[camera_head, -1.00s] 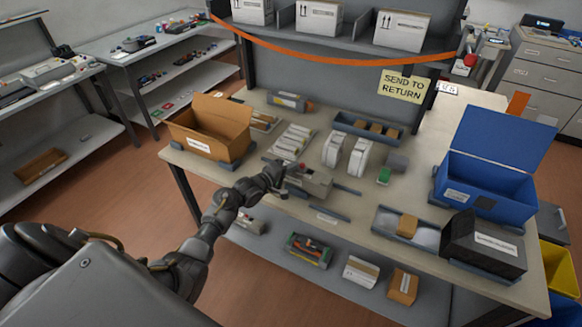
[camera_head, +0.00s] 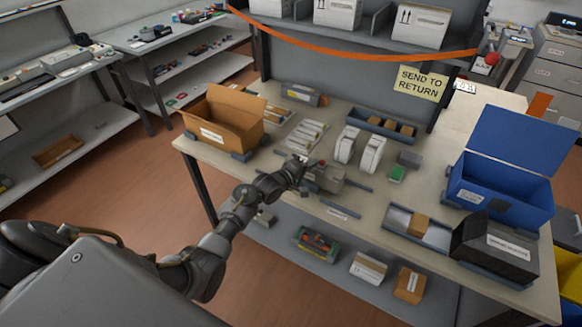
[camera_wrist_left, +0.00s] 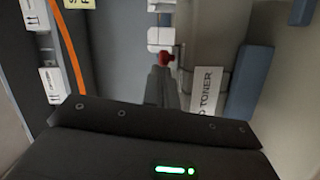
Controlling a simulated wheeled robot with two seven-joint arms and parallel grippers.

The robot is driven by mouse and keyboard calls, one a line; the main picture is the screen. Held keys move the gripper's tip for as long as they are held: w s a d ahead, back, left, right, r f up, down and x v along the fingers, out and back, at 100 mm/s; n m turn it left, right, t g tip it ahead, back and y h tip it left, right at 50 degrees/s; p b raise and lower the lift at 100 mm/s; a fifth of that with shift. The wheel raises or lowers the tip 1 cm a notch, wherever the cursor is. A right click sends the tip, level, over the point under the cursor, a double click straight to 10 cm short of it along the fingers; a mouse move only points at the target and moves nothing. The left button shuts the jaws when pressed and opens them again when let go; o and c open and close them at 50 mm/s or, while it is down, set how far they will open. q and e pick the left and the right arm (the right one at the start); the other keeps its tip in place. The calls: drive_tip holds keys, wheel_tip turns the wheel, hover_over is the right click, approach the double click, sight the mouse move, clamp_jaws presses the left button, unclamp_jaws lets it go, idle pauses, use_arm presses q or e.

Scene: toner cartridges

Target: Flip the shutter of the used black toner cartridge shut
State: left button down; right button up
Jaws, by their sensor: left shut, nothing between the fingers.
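A grey block-like unit with a small red part on top (camera_head: 328,178) lies near the front middle of the table, between dark rails. It seems to be the cartridge; its shutter is too small to make out. My left gripper (camera_head: 303,163) is at its left end, close to the red part. In the left wrist view the gripper's fingers (camera_wrist_left: 163,82) are shut and empty, pointing at the red knob (camera_wrist_left: 167,58); I cannot tell whether they touch. A white label reading "TONER" (camera_wrist_left: 207,91) shows beside the fingers. My right gripper is not in view.
An open cardboard box (camera_head: 240,118) stands at the left, white upright packs (camera_head: 345,144) behind the unit. A green-and-grey piece (camera_head: 398,172), a tray (camera_head: 398,219), a black box (camera_head: 480,252) and an open blue bin (camera_head: 465,190) are at right. Bare table lies between them.

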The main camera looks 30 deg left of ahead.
use_arm(q)
drive_tip(key=a, duration=0.1)
drive_tip(key=s+a+r+p, duration=0.1)
drive_tip(key=a, duration=0.1)
drive_tip(key=shift+s, duration=0.15)
drive_tip(key=b+v, duration=0.1)
drive_tip(key=v, duration=0.8)
drive_tip(key=shift+s+b, duration=0.35)
drive_tip(key=shift+s, duration=0.1)
drive_tip(key=shift+f, duration=0.15)
